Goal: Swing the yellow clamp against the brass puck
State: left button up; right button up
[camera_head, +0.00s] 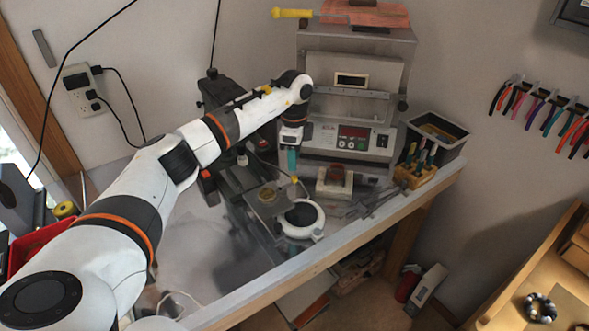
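The brass puck (267,195) is a small round tan piece on a grey plate of the bench fixture, left of a white round part with a dark centre (302,216). A small yellow tip (294,180), which looks like part of the yellow clamp, shows just right of the puck and apart from it in the picture; the rest of the clamp is hard to make out. My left gripper (292,160) points down above the yellow tip, with teal at its lower end. Its fingers are too small to tell open from shut. My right gripper is out of view.
A grey machine with a control panel (354,137) stands behind the fixture. A small pale block (335,182), a wooden tool holder (414,175) and a dark bin (439,132) are to the right. The bench's front edge (330,258) runs diagonally below.

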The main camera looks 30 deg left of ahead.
aim_at(294, 177)
pick_arm(q)
notch_tip(294, 177, down, 6)
jog(key=shift+r+p, duration=0.1)
jog(key=shift+p, duration=0.4)
jog(key=shift+c, duration=0.6)
grip_shut()
